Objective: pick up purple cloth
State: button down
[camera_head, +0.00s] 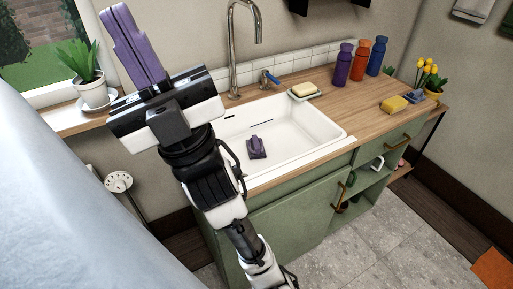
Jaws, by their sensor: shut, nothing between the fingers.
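A small folded purple item (257,148), which looks like the purple cloth, lies in the white sink (312,122) on its floor near the left side. My gripper (121,12) is raised at the upper left, in front of the window and well apart from the purple item. Its long purple fingers point up and are together, with nothing seen between them. My wrist and arm cover the left end of the sink and part of the counter.
A tall faucet (232,50) stands behind the sink. A potted plant (92,88) is at left.

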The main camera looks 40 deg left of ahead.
aim_at(255, 147)
jog(key=j+u, duration=0.15)
jog(key=j, duration=0.2)
jog(key=i+j+u, duration=0.2)
jog(key=j, duration=0.2)
jog(key=j+u, duration=0.15)
jog(key=j, duration=0.2)
jog(key=i+j+u, duration=0.15)
jog(key=j, duration=0.2)
jog(key=j+u, duration=0.25)
jog(key=u, duration=0.25)
jog(key=k+z, duration=0.25)
jog(key=k, duration=0.15)
jog(key=i+l+z, duration=0.15)
jog(key=i, duration=0.35)
